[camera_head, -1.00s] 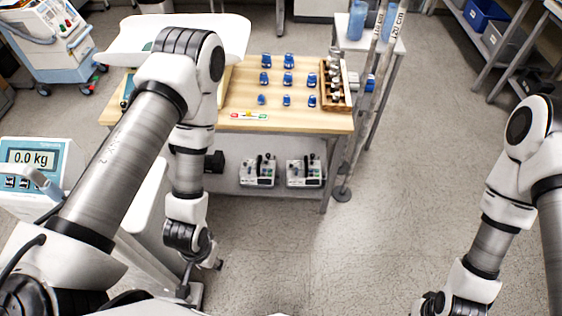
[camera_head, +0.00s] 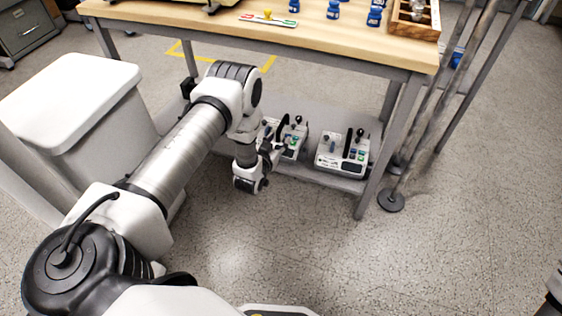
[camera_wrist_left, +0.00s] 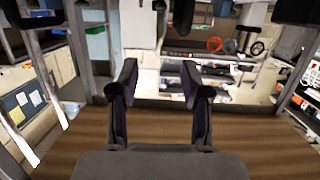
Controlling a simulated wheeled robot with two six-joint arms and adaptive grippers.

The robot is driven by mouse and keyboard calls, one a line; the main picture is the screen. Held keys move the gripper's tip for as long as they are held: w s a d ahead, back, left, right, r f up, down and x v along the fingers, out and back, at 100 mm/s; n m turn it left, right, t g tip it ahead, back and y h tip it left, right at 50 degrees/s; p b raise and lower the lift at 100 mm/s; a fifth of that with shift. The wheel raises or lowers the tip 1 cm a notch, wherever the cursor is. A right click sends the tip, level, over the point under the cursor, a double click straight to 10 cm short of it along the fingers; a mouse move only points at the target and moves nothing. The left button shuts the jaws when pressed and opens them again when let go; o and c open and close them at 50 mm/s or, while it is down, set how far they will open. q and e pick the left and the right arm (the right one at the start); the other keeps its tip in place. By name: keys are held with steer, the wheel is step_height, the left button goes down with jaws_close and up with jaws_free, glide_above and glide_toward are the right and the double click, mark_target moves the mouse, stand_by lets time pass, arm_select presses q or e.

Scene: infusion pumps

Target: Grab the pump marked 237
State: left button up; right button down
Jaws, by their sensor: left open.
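Two white pumps with dark handles, knobs and green-lit parts stand on the low shelf under the table in the head view. The left pump (camera_head: 292,136) is partly hidden behind my left gripper. The right pump (camera_head: 343,155) is in plain sight. Their number marks are too small to read. My left gripper (camera_head: 278,148) is at the front of the left pump; I cannot tell whether it touches it. In the left wrist view its two dark fingers (camera_wrist_left: 158,82) are apart, with nothing clearly between them. My right gripper is out of view.
The wooden table top (camera_head: 330,42) hangs over the low shelf (camera_head: 345,184). Its front right leg (camera_head: 390,148) and a pole stand (camera_head: 391,201) are right of the pumps. A white bin (camera_head: 75,115) stands at left. The floor in front is clear.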

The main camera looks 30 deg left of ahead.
mark_target(282, 123)
arm_select(q)
steer(key=w+a+f+b, duration=0.1)
steer(key=w+a+f+t+b, duration=0.1)
steer(key=f+b, duration=0.1)
steer(key=w+a+f+t+y+b, duration=0.1)
steer(key=shift+a+f, duration=0.25)
steer(key=b+x, duration=0.5)
steer(key=x, duration=0.2)
steer(key=shift+w+r, duration=0.35)
steer(key=shift+r, duration=0.05)
jaws_close()
steer(key=shift+r, duration=0.1)
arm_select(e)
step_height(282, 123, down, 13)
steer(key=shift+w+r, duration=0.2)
